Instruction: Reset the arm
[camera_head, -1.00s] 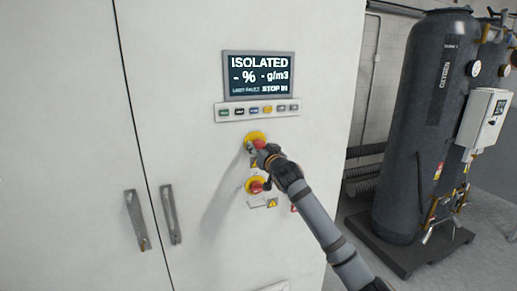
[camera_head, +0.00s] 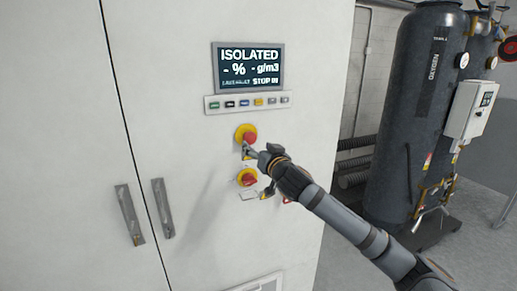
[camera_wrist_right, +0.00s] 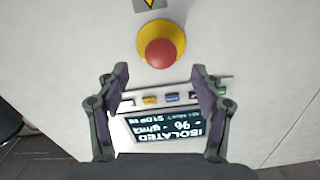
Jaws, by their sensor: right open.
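My right gripper (camera_head: 247,152) is in front of the white cabinet in the head view, just below the upper red button (camera_head: 250,137) on its yellow ring. In the right wrist view the right gripper (camera_wrist_right: 160,92) is open and empty, its two fingers apart. That view shows a red button (camera_wrist_right: 161,53) on a yellow ring beyond the fingers, with the display (camera_wrist_right: 165,121) appearing upside down. A second red button (camera_head: 248,179) on yellow sits lower in the head view. The display (camera_head: 248,67) reads ISOLATED and STOP IN. My left gripper is not in view.
A row of small coloured buttons (camera_head: 246,103) lies under the display. Two vertical door handles (camera_head: 163,208) are on the cabinet (camera_head: 65,110) at left. A dark oxygen tank (camera_head: 418,110) with a white box (camera_head: 473,107) stands at right. Grey floor lies between.

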